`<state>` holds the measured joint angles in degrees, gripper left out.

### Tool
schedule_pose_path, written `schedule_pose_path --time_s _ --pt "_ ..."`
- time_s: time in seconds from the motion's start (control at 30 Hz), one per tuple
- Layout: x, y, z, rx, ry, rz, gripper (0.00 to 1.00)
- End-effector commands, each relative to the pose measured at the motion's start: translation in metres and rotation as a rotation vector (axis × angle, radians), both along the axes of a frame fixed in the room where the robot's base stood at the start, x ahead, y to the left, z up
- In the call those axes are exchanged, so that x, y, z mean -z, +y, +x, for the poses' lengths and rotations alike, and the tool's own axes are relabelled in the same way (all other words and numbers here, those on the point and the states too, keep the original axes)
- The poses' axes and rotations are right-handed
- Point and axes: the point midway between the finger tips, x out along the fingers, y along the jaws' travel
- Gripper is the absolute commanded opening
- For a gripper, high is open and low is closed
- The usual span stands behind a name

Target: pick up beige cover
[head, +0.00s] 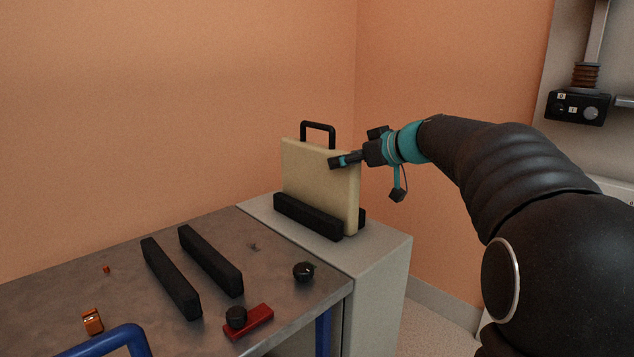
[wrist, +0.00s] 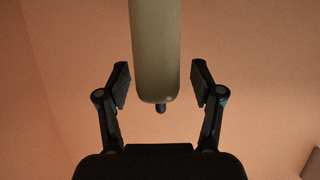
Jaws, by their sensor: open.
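The beige cover (head: 315,182) is an upright flat panel with a black handle (head: 318,126) on its top edge. Its lower part stands between black bars (head: 307,215) on a grey cabinet. My gripper (head: 338,162) is at the upper right part of the cover in the head view. In the wrist view the cover (wrist: 155,50) runs edge-on between the two open fingers of my gripper (wrist: 160,88), with a gap on each side. A small dark knob-like end (wrist: 160,108) shows below the cover's edge there.
The grey cabinet top (head: 385,242) adjoins a metal table (head: 120,258). The table holds two black bars (head: 172,277), a red block (head: 250,322), dark knobs (head: 303,271) and an orange piece (head: 93,321). A blue rail (head: 115,338) is at the front. Orange walls stand close behind.

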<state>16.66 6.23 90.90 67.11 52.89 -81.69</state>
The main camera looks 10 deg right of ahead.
Motion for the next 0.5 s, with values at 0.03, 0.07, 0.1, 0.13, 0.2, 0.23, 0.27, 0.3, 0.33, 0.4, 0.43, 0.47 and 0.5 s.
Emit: schedule_pose_path --time_s 0.03,0.07,0.1,0.13,0.2,0.23,0.27,0.3,0.33,0.4,0.43,0.47,0.5 --pt "0.004 0.003 0.006 -0.001 0.002 0.002 0.67" --pt "0.006 0.005 0.01 -0.001 0.003 0.002 0.67" --pt "0.008 0.009 0.014 -0.002 0.003 0.002 0.67" --pt "0.009 0.011 0.017 -0.002 0.002 0.001 0.67" --pt "0.012 0.014 0.022 -0.001 0.002 0.0 0.67" --pt "0.013 0.015 0.024 0.0 0.001 0.0 0.67" --pt "0.014 0.016 0.024 0.0 0.001 -0.001 0.67" --pt "0.014 0.016 0.025 0.0 0.0 0.0 0.67" --pt "0.014 0.016 0.025 0.0 0.0 0.0 0.67" --pt "0.014 0.016 0.025 0.001 0.0 0.0 0.67" --pt "0.014 0.016 0.025 0.001 0.0 0.0 0.67" --pt "0.014 0.016 0.025 0.001 0.0 0.0 0.64" --pt "0.014 0.016 0.024 0.001 0.0 0.0 0.54"
